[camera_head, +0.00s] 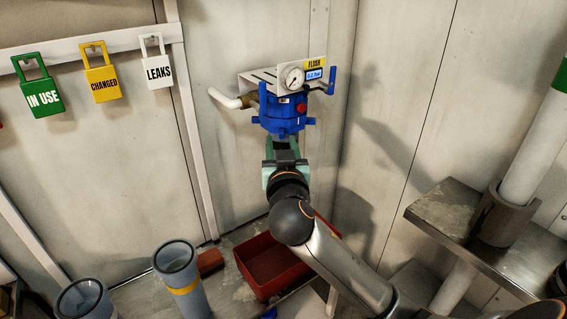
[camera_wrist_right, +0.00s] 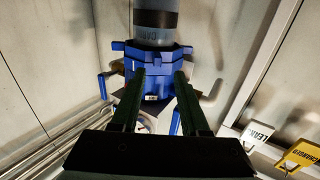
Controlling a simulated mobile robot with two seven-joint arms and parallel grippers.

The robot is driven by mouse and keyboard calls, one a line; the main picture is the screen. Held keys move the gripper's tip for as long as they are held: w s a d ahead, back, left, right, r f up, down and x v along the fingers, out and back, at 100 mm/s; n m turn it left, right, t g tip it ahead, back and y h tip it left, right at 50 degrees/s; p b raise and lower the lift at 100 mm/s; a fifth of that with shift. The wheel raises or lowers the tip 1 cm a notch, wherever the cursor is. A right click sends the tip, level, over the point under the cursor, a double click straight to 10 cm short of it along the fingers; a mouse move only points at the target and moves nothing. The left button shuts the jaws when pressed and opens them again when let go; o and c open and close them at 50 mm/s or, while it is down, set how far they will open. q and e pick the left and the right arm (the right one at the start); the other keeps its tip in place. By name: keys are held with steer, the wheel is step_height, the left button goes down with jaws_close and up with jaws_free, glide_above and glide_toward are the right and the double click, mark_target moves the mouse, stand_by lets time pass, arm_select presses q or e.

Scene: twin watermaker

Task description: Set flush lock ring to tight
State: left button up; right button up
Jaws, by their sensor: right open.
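The blue flush lock ring (camera_head: 281,124) sits under the flush housing on the back wall, below a gauge (camera_head: 292,77) and a yellow FLUSH label (camera_head: 314,64). It also shows in the right wrist view (camera_wrist_right: 128,57), lugged, around a grey cylinder (camera_wrist_right: 156,20). My right gripper (camera_head: 284,142) is at the ring's lower front in the head view. In the wrist view its two fingers (camera_wrist_right: 160,78) are apart, with the ring between and beyond their tips. I cannot tell whether they touch it. In the head view the gripper hides what is below the ring. My left gripper is not in view.
A red bin (camera_head: 247,263) stands on the floor below. Grey canisters (camera_head: 178,262) stand at the lower left. A metal shelf (camera_head: 450,212) with a white pipe is at the right.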

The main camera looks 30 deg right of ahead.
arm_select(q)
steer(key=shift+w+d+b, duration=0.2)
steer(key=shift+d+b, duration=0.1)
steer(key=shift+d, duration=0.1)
arm_select(e)
steer(key=v, duration=0.9)
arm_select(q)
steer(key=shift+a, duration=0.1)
arm_select(e)
steer(key=s+a+f+n+g+y+p, duration=0.1)
steer(key=a+f+n+g+y+p, duration=0.2)
steer(key=f, duration=0.6)
steer(key=s+a+f+n+g+y+p, duration=0.1)
steer(key=a+f+n+y+p, duration=0.25)
steer(key=f, duration=0.65)
arm_select(q)
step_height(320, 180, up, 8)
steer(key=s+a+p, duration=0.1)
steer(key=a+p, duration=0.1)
steer(key=p, duration=0.1)
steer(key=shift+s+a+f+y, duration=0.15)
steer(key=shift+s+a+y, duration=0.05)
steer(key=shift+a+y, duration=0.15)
arm_select(e)
steer(key=s+a+f+g+y, duration=0.2)
steer(key=s+f+y, duration=0.2)
steer(key=s+f, duration=0.9)
steer(key=shift+s+n+g, duration=0.3)
steer(key=shift+s+n, duration=0.15)
steer(key=shift+s, duration=0.7)
